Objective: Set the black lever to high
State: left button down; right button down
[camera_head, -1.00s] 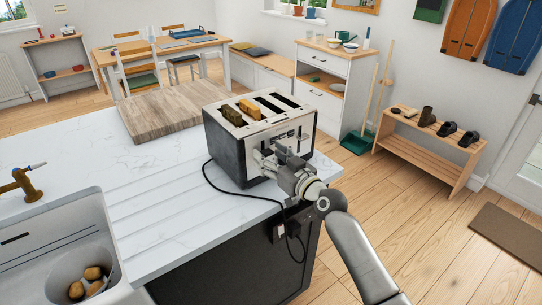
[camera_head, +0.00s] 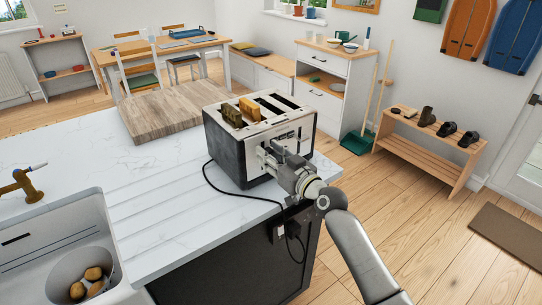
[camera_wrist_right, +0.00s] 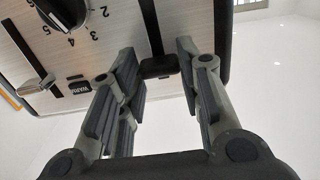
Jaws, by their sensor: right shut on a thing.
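My right gripper (camera_head: 268,155) is at the front of the toaster. In the right wrist view the fingers (camera_wrist_right: 158,85) are closed around the black lever (camera_wrist_right: 158,66). The picture is upside down there, and the lever sits at the upper end of its dark slot. The lever is hidden by the gripper in the head view. My left gripper is not in view.
A silver lever (camera_wrist_right: 36,85) and a black numbered dial (camera_wrist_right: 66,12) are on the same toaster face. The black cord (camera_head: 225,190) loops over the counter edge. A wooden board (camera_head: 160,113) lies behind the toaster, and a sink (camera_head: 60,225) is at left.

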jog(key=shift+r, duration=1.05)
jog(key=c, duration=1)
grip_release()
jog(key=shift+s+d+f, duration=0.15)
jog(key=shift+s+d, duration=0.15)
jog(key=shift+s, duration=0.05)
jog(key=v, duration=1.1)
